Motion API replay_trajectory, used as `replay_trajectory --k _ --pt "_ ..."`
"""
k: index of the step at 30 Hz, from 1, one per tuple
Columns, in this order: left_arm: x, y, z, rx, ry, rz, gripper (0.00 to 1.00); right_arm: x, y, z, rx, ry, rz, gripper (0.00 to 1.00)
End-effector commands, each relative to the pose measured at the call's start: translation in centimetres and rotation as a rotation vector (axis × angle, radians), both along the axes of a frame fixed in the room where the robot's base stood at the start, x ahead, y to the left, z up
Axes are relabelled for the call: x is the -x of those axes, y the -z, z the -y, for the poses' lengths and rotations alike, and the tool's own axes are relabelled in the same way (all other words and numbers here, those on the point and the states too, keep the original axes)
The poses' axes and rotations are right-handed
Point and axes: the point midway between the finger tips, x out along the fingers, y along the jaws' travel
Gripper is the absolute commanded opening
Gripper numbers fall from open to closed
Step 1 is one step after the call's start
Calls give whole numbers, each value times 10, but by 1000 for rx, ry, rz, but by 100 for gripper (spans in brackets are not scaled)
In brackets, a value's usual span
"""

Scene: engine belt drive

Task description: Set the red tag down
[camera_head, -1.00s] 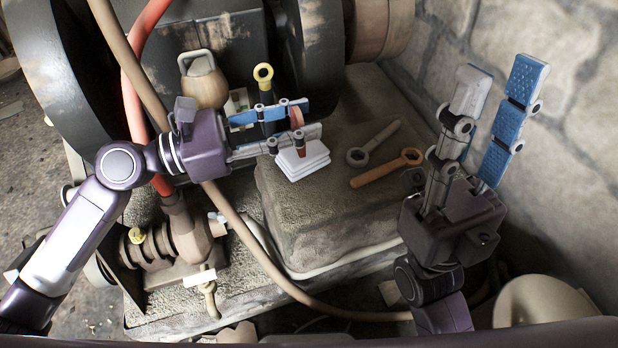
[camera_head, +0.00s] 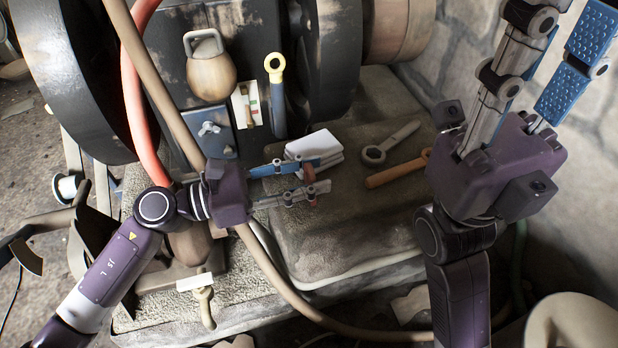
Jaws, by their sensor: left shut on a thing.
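The red tag (camera_head: 309,182) is a small reddish piece seen nearly edge-on, partly hidden by my fingers. My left gripper (camera_head: 322,174), with one blue and one grey finger, is shut on it. They are over the left part of the stone block (camera_head: 330,235), just in front of the white stack (camera_head: 314,146). I cannot tell whether the tag touches the stone. My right gripper (camera_head: 572,22) points up at the right edge, fingers apart and empty; its tips run near the frame's top.
A grey wrench (camera_head: 391,142) and an orange-handled wrench (camera_head: 398,172) lie on the block, right of the tag. A blue tool with a yellow ring (camera_head: 276,66) and a padlock-shaped weight (camera_head: 208,75) are behind. A tan hose (camera_head: 268,265) crosses in front. The block's front is bare.

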Motion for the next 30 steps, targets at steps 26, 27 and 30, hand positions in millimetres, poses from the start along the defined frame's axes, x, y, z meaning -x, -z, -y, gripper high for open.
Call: replay_trajectory --k 26,27,30 --pt "0 2 0 0 0 0 52 3 -5 0 1 0 18 33" --pt "0 0 0 0 0 0 52 3 -6 0 1 0 17 33" --pt "2 -1 -8 -2 -3 -4 52 2 -4 0 -2 -1 7 33"
